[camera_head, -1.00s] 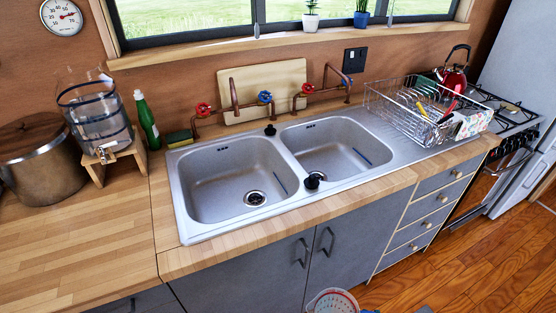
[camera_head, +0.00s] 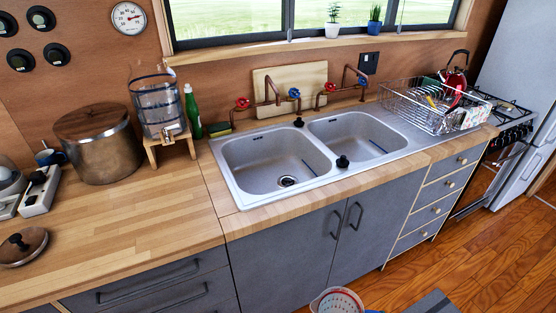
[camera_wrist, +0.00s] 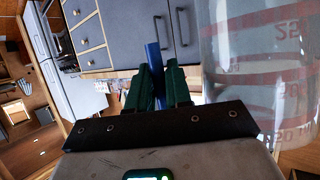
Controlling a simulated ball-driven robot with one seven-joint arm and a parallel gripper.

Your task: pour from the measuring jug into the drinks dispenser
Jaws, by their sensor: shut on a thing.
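The drinks dispenser (camera_head: 157,108) is a clear glass jar with dark bands and a tap, upright on a small wooden stand on the left counter in the head view. The measuring jug (camera_head: 337,301) shows at the bottom edge of the head view, low in front of the sink cabinets. In the wrist view the clear jug (camera_wrist: 262,70) with red markings fills the right side. My gripper (camera_wrist: 157,72) has its green fingers shut on the jug's blue handle. The jug's contents cannot be told. Jug and dispenser are well apart.
A lidded steel pot (camera_head: 97,145) stands left of the dispenser, and a green bottle (camera_head: 192,112) stands right of it. A double sink (camera_head: 275,160) and dish rack (camera_head: 430,105) are further right. The wooden counter (camera_head: 140,215) in front of the dispenser is clear.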

